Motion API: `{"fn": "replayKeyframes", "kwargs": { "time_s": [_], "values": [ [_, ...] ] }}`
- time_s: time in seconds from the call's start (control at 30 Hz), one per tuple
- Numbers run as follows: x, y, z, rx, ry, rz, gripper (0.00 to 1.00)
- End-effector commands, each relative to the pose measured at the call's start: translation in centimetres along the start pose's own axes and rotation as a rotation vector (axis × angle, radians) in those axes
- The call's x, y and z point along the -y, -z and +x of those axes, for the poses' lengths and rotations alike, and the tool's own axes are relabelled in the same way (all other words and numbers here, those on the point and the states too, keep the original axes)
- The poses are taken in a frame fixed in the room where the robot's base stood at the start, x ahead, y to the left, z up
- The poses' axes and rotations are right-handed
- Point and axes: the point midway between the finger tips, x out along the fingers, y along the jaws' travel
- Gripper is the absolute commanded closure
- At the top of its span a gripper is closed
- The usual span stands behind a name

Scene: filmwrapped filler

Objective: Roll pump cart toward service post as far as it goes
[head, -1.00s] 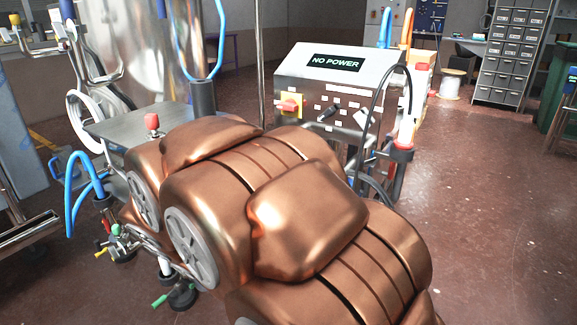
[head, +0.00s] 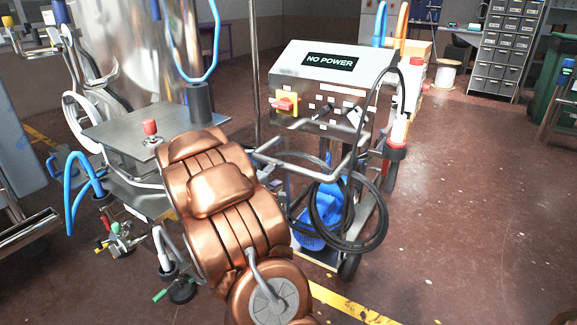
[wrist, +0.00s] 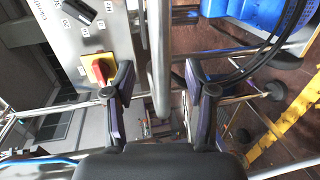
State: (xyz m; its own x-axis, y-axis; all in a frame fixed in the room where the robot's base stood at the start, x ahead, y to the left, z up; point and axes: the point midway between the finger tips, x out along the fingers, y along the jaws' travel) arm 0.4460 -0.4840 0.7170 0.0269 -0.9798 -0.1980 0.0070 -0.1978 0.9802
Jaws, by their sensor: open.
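The pump cart (head: 322,83) stands right of my copper arm, with a sloped steel panel reading NO POWER. It carries a blue pump (head: 328,206) low down and a coiled black hose (head: 372,225). Its tubular push handle (head: 300,161) juts towards me; a metal bar (wrist: 158,60), apparently this handle, shows in the wrist view. My gripper (wrist: 157,80) is open, a finger on each side of that bar, with visible gaps. My arm hides the gripper in the head view. A thin upright pole (head: 254,70) stands behind the cart; I cannot tell whether it is the service post.
A steel table (head: 125,130) with a red knob and a tall steel tank (head: 130,50) stand to the left. Blue hoses and valves (head: 120,240) are low at left. A yellow floor line (head: 345,303) runs in front. Floor at the right is clear, with drawer cabinets (head: 503,50) behind.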

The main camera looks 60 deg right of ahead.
Motion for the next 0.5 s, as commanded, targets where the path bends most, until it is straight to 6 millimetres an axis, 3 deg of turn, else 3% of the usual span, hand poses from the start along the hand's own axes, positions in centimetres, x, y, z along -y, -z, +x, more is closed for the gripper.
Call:
{"fn": "replayKeyframes", "kwargs": {
  "time_s": [0.17, 0.5],
  "values": [
    [0.3, 0.5, 1.2, -0.014, -0.002, -0.001, 0.44],
    [0.2, 0.4, 5.9, -0.012, -0.002, 0.0, 0.44]
  ]
}}
